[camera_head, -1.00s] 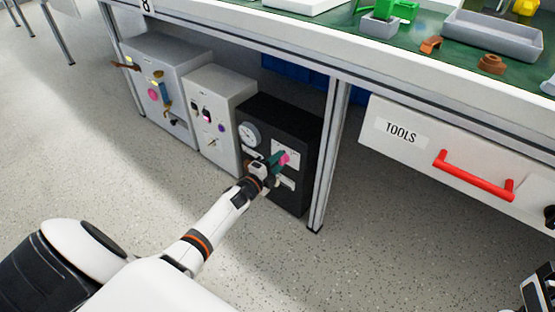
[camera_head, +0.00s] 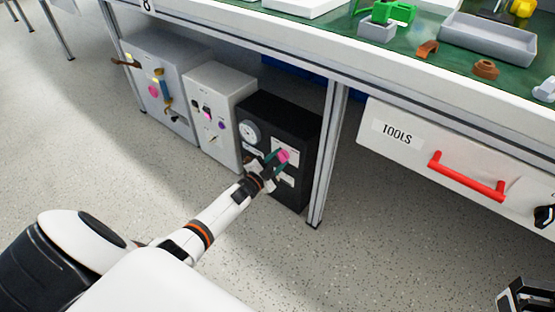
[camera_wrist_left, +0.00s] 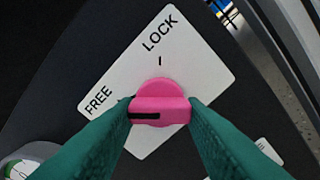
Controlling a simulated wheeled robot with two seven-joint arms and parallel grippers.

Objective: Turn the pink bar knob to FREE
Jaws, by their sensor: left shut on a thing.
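The pink bar knob (camera_head: 283,156) is on the front of the black box (camera_head: 309,133) under the bench. In the left wrist view, the knob (camera_wrist_left: 160,104) sits on a white plate (camera_wrist_left: 190,62) marked LOCK at the top and FREE at the left. The black line on the knob points left, just below the word FREE. A short tick shows above the knob, under LOCK. My left gripper (camera_wrist_left: 160,112) is shut on the knob, one green finger at each end. It reaches the box from the lower left in the head view (camera_head: 274,163).
A round white gauge (camera_head: 249,131) is on the black box, left of the knob. Two grey boxes stand to its left. A metal bench leg (camera_head: 327,155) is close on the right. A drawer marked TOOLS (camera_head: 397,133) has a red handle. Dark machine parts show at the lower right.

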